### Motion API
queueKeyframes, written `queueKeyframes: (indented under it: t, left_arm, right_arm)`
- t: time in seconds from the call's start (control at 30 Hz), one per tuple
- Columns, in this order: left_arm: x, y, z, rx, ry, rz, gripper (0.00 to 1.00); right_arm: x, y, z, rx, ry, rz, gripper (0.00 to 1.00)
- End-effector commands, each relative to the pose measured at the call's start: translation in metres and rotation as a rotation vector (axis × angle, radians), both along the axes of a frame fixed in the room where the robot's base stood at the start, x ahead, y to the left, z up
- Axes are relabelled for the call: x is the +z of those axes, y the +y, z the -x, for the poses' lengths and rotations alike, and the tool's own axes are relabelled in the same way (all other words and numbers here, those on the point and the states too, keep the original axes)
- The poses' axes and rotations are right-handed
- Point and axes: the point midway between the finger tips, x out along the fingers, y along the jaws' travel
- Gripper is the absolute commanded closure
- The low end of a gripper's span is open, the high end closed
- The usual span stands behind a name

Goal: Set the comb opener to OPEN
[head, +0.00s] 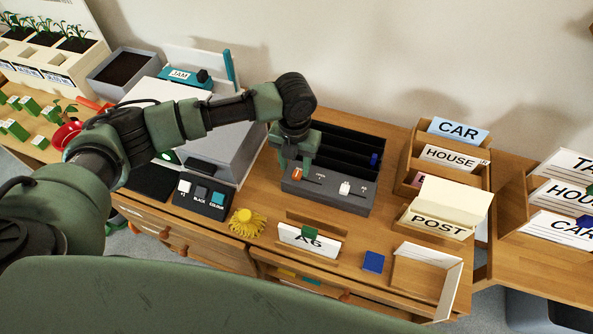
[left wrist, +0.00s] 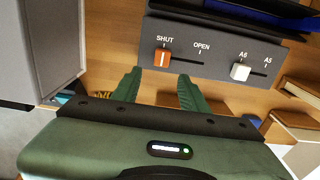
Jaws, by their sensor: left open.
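The comb opener (head: 328,192) is a dark grey box with long black slots behind it, on the wooden desk. Its front panel (left wrist: 215,60) carries an orange slider (left wrist: 163,58) under the word SHUT, at the left end of a short track; OPEN is marked to its right. A white slider (left wrist: 240,71) stands at the A6 end of an A6–A5 track. My left gripper (left wrist: 159,78) is open, its two green fingers pointing at the orange slider from the near side, one to each side of it. Contact is not visible. In the head view my left gripper (head: 297,162) hangs over the panel's left part. My right gripper is not in view.
Left of the opener are a printer-like machine (head: 215,135) and a button box (head: 201,199). Card holders labelled CAR, HOUSE and POST (head: 437,226) stand on the right.

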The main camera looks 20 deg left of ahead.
Motion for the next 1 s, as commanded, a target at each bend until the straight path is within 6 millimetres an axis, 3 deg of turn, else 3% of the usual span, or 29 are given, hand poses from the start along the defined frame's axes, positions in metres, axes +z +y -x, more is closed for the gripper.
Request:
queueKeyframes:
  t: [0.07, 0.17, 0.3, 0.5, 0.63, 0.67, 0.8, 1.0]
  left_arm:
    - [-0.013, -0.001, 0.001, 0.001, 0.003, 0.000, 0.56]
    - [-0.028, -0.001, 0.000, 0.000, 0.001, 0.001, 0.56]
    - [-0.043, -0.001, 0.000, 0.001, 0.000, 0.001, 0.56]
    - [-0.049, -0.001, 0.000, -0.001, -0.002, 0.001, 0.56]
    - [-0.049, -0.001, 0.000, 0.000, -0.002, 0.001, 0.56]
    - [-0.049, -0.001, 0.000, 0.000, -0.002, 0.001, 0.59]
    - [-0.049, -0.001, 0.000, 0.000, -0.002, 0.001, 0.98]
    - [-0.048, -0.001, 0.000, 0.001, -0.002, 0.001, 1.00]
  right_arm:
    - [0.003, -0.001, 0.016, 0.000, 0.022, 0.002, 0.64]
    - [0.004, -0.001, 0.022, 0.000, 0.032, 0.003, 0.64]
    - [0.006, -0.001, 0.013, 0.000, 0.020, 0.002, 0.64]
    - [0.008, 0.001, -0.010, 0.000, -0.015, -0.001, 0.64]
    - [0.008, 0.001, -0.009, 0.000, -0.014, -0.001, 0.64]
    - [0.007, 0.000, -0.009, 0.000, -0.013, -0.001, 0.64]
    - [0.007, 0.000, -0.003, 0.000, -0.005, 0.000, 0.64]
    - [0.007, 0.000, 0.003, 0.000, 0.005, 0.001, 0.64]
